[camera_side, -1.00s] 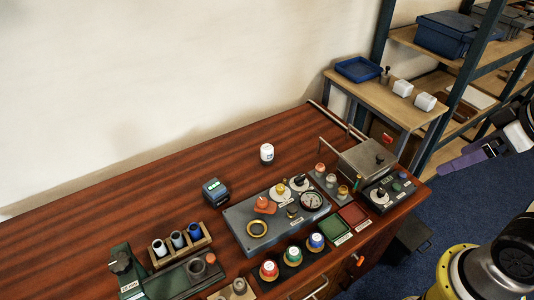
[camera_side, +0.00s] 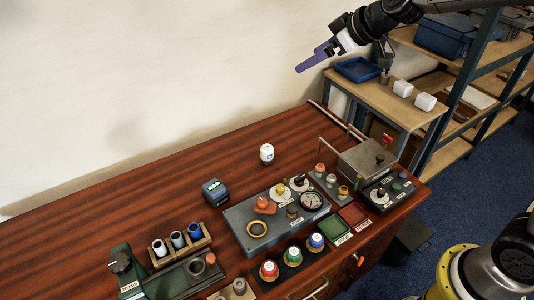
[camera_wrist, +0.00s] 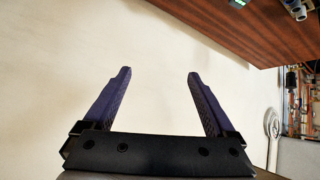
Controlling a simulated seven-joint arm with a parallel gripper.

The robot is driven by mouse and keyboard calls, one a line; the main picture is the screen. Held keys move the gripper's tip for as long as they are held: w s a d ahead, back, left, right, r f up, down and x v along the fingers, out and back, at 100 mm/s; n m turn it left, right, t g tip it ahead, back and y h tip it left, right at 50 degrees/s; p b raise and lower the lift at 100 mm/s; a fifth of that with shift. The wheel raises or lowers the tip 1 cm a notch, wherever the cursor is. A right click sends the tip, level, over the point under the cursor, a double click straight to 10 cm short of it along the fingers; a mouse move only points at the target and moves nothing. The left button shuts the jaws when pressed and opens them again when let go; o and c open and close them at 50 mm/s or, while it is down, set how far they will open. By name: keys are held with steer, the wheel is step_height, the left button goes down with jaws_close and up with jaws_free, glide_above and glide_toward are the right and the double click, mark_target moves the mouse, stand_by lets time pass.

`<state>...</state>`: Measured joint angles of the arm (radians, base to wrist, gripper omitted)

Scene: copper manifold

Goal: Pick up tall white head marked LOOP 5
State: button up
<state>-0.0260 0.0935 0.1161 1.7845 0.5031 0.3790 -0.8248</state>
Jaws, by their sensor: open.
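A small white cylinder (camera_side: 267,153) with a dark mark stands upright alone on the wooden bench, behind the grey manifold plate; it fits the tall white head, but its lettering is too small to read. My gripper (camera_side: 308,62) is high above the back right of the bench, well apart from the white head. In the wrist view my gripper (camera_wrist: 156,75) shows two purple fingers spread wide with nothing between them. The white head is not in the wrist view.
The grey plate (camera_side: 240,222) carries a gauge and coloured knobs. A dark block (camera_side: 215,191) stands left of the white head. A metal box with a handle (camera_side: 366,158) is at the right. A blue tray (camera_side: 358,69) sits on the side table. The bench's back left is clear.

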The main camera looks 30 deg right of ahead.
steer(key=w+f+g, duration=0.1)
steer(key=w+f, duration=0.8)
steer(key=f, duration=0.4)
steer(key=g, duration=0.2)
glide_toward(269, 149)
steer(key=shift+m, duration=0.3)
steer(key=x, duration=0.7)
steer(key=shift+w+f, duration=0.1)
steer(key=shift+w, duration=0.15)
steer(key=shift+x, duration=3.2)
steer(key=shift+w, duration=0.15)
jaws_close()
